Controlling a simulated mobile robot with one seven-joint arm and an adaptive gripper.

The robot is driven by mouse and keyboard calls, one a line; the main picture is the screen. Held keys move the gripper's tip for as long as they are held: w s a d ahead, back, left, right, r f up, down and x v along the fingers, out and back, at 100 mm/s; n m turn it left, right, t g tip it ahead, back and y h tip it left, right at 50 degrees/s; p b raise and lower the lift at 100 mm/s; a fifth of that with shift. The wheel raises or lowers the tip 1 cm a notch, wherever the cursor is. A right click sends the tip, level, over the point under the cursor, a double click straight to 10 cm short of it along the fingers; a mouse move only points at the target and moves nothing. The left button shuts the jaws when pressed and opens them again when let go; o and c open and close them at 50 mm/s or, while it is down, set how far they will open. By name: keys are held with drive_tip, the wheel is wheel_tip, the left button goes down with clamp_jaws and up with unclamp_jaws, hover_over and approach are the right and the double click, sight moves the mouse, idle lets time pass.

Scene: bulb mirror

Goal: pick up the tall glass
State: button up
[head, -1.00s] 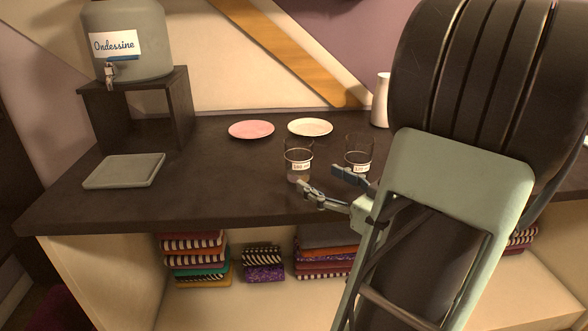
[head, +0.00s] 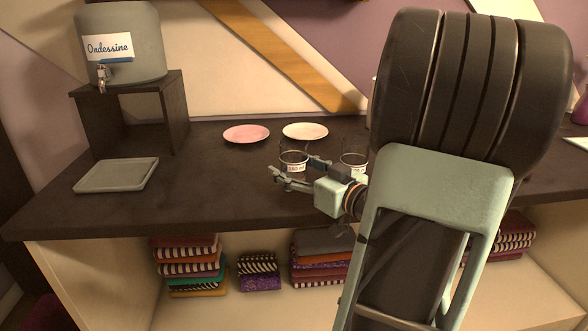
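Two clear glasses with white labels stand on the dark counter, a left glass (head: 294,158) and a right glass (head: 353,159). They look alike in height, so I cannot tell which is the tall one. My gripper (head: 293,167) is open, its fingers spread and pointing left and away. The fingertips show on either side of the left glass's lower part. I cannot tell whether the glass is between the fingers or just beyond them. The gripper hides the left glass's base and part of the right glass's lower part.
A pink plate (head: 246,134) and a white plate (head: 305,131) lie behind the glasses. A grey tray (head: 117,175) lies at left, near a dispenser (head: 121,45) on a dark stand (head: 175,112). Folded cloths (head: 186,262) fill the shelf below. My arm blocks the right side.

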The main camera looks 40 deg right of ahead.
sight(303, 156)
drive_tip(key=c, duration=1.4)
drive_tip(key=shift+r, duration=0.2)
wheel_tip(303, 156, up, 3)
drive_tip(key=p, duration=0.3)
drive_tip(key=shift+f, duration=0.1)
drive_tip(key=shift+s+r+p, duration=0.15)
drive_tip(key=shift+r+p, duration=0.2)
drive_tip(key=shift+p, duration=0.1)
drive_tip(key=shift+s+a+r+p, duration=0.65)
drive_tip(key=shift+s+r+p, duration=0.7)
drive_tip(key=shift+s, duration=0.85)
drive_tip(key=shift+s+a+r+p, duration=0.65)
drive_tip(key=shift+s+r+p, duration=0.35)
drive_tip(key=shift+s+r, duration=0.9)
drive_tip(key=shift+s+a+r+p, duration=0.65)
drive_tip(key=shift+s+r+p, duration=0.55)
drive_tip(key=shift+s, duration=1.25)
drive_tip(key=shift+r, duration=0.15)
